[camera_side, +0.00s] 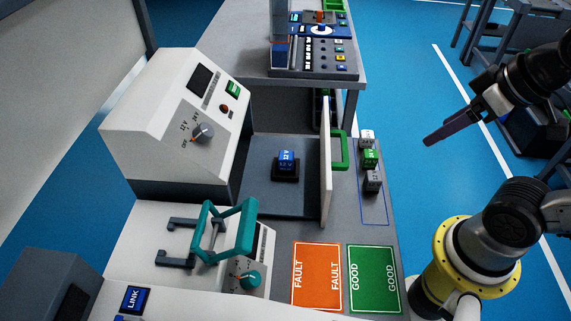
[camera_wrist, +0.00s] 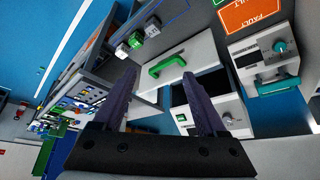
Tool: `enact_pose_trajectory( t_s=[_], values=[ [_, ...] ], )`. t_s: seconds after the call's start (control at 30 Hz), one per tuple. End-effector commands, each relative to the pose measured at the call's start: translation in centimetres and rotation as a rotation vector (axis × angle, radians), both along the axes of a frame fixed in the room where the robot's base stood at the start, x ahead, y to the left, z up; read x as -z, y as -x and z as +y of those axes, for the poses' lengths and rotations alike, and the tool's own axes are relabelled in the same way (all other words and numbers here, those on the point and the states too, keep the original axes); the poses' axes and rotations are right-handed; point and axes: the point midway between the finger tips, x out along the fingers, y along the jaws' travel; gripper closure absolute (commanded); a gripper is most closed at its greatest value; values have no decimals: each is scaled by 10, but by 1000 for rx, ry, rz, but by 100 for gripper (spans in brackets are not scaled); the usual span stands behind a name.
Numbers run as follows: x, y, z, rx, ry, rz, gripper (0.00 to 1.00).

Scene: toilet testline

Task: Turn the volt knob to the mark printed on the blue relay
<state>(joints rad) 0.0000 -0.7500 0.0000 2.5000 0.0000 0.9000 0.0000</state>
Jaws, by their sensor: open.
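The volt knob (camera_side: 205,131) is a grey dial on the sloped front of a white box (camera_side: 160,95). Marks OFF, 12 V and 24 V are printed around it; its red pointer appears to face OFF. The blue relay (camera_side: 286,158) sits upright in a dark socket on a grey plate to the right of the box. Its white print seems to read 12 V, though it is small. My gripper (camera_side: 430,141) is raised at the right, well apart from both. In the wrist view, my gripper (camera_wrist: 159,73) has its two fingers spread with nothing between them.
An upright panel with a green handle (camera_side: 340,150) stands right of the relay. Several small blocks (camera_side: 371,158) lie beyond it. A teal-handled fixture (camera_side: 232,230), orange FAULT mat (camera_side: 317,275) and green GOOD mat (camera_side: 373,280) are nearer. A control desk (camera_side: 315,45) is behind.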

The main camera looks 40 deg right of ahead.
Motion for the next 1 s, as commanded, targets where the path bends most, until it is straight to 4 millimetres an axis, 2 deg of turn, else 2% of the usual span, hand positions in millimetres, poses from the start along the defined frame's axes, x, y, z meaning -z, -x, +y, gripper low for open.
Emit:
enact_pose_trajectory(
  t_s=[0.53, 0.63, 0.77, 0.9, 1.0],
  values=[
    [0, 2, 1, -25, 8, 10, 28],
    [-24, -8, 6, -61, 2, -26, 28],
    [-66, -39, 19, -131, -18, -47, 28],
    [-108, -87, 43, -236, -49, -45, 28],
    [-130, -125, 64, -313, -73, -35, 28]
  ],
)
